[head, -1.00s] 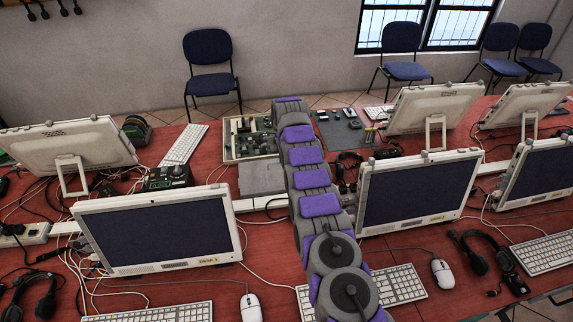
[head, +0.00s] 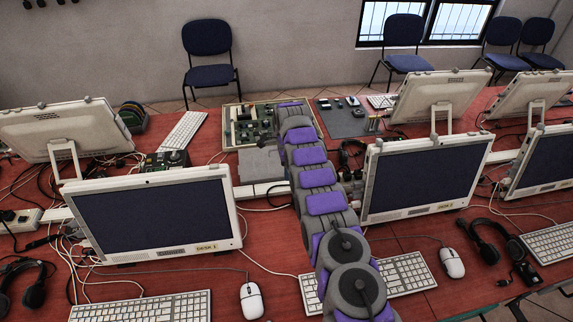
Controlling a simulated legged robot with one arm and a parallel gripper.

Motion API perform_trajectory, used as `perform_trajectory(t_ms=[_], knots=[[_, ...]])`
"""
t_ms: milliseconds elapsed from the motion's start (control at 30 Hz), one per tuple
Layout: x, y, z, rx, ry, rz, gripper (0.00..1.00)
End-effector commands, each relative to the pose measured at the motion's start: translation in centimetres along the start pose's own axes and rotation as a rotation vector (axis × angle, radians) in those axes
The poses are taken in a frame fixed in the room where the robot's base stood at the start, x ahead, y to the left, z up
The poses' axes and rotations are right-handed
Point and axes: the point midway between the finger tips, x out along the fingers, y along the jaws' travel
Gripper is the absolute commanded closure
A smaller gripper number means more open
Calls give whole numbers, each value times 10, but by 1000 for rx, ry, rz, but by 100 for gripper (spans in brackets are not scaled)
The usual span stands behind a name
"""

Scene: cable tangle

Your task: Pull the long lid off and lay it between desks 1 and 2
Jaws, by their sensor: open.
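The long lid appears to be the pale strip (head: 258,190) running along the middle of the red desks, behind the front monitors. It passes behind my arm, and the desk 1 monitor (head: 150,216) hides much of it. A piece shows at the far left (head: 58,214). The desk 1 monitor carries a "DESK 1" label. The monitor right of my arm (head: 425,180) also has a label, too small to read surely. My arm stretches away between these two monitors. My gripper is not visible beyond the arm's far end.
Loose cables (head: 75,255) tangle at the left. A green circuit board in a tray (head: 245,125) and a grey pad (head: 350,122) lie beyond the strip. Keyboards (head: 140,305), mice (head: 251,302) and headphones (head: 495,240) crowd the front. Some red desktop (head: 265,235) is bare between the monitors.

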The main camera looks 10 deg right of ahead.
Motion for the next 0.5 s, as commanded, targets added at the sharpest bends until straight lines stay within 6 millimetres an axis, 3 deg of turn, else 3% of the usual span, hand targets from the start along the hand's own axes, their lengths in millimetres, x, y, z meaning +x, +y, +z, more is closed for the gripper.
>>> perform_trajectory(t_ms=[200, 500], knots=[[43, 1, -2, 2, -2, 4, 30], [81, 1, 0, 0, 0, 2, 30]])
